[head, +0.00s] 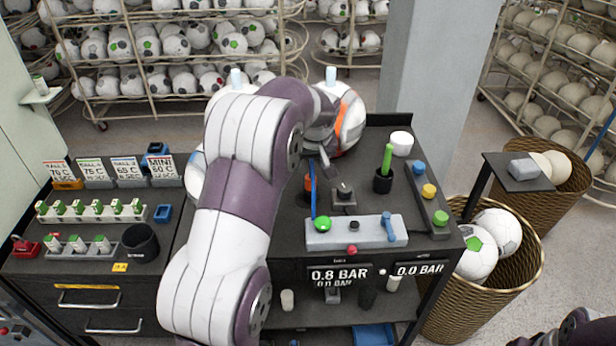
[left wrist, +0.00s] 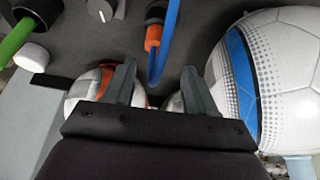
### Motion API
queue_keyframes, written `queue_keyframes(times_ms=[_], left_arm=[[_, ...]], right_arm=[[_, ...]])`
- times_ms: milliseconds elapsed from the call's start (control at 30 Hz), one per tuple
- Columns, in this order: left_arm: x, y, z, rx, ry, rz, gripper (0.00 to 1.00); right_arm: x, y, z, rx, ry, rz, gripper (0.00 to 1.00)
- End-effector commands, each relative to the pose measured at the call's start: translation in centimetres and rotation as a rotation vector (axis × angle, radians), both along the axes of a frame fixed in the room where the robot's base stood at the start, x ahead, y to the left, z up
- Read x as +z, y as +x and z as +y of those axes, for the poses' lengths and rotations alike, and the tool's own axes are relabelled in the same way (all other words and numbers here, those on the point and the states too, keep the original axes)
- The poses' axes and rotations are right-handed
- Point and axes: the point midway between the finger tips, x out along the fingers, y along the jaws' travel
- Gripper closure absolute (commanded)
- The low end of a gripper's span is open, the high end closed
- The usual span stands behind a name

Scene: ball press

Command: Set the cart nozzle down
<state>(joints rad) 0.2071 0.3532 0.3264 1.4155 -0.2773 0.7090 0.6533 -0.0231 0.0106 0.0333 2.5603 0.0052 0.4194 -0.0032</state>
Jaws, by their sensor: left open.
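The cart nozzle shows in the left wrist view as an orange collar (left wrist: 153,38) with a dark end, beside a blue hose (left wrist: 169,40) that curves down between my fingers. In the head view the orange piece (head: 308,183) and the hose (head: 313,205) stand at the dark cart top (head: 285,225), beside my forearm. My left gripper (left wrist: 159,72) is open, its two dark fingers apart, with the collar just beyond the fingertips. Whether the nozzle is seated in a holder is unclear. The left gripper (head: 324,158) is partly hidden by its arm in the head view.
A white ball with an orange panel (head: 350,118) stands behind the gripper. A dial (head: 344,192), a grey control block (head: 355,232) and a green stick in a black cup (head: 383,180) are close by. Baskets of balls (head: 440,310) stand to the right.

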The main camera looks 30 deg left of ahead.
Motion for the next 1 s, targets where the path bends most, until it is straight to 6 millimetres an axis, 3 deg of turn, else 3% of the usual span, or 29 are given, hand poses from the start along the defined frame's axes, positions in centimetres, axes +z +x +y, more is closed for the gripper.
queue_keyframes(times_ms=[167,267,400,500,600,700,1000], left_arm=[[1.7,-1.0,-0.9,-0.014,-0.003,0.006,0.44],[0.7,-3.9,-3.9,-0.126,-0.022,0.055,0.44],[-2.5,-12.2,-9.9,-0.396,-0.062,0.156,0.44],[-4.4,-18.5,-12.7,-0.556,-0.081,0.212,0.44],[-5.7,-22.9,-14.1,-0.656,-0.091,0.249,0.44],[-6.2,-24.8,-14.5,-0.697,-0.093,0.264,0.44],[-6.3,-25.0,-14.5,-0.7,-0.095,0.268,0.44]], right_arm=[[-0.5,0.0,0.0,0.0,0.0,0.0,0.6],[-0.5,0.0,0.0,0.0,0.0,0.0,0.6],[-0.4,0.0,0.0,0.0,0.0,0.0,0.6],[-0.4,0.0,0.0,0.0,0.0,0.0,0.6],[-0.4,0.0,0.0,0.0,0.0,0.0,0.6],[-0.4,0.0,0.0,0.0,0.0,0.0,0.6],[-0.4,0.0,0.0,0.0,0.0,0.0,0.6]])
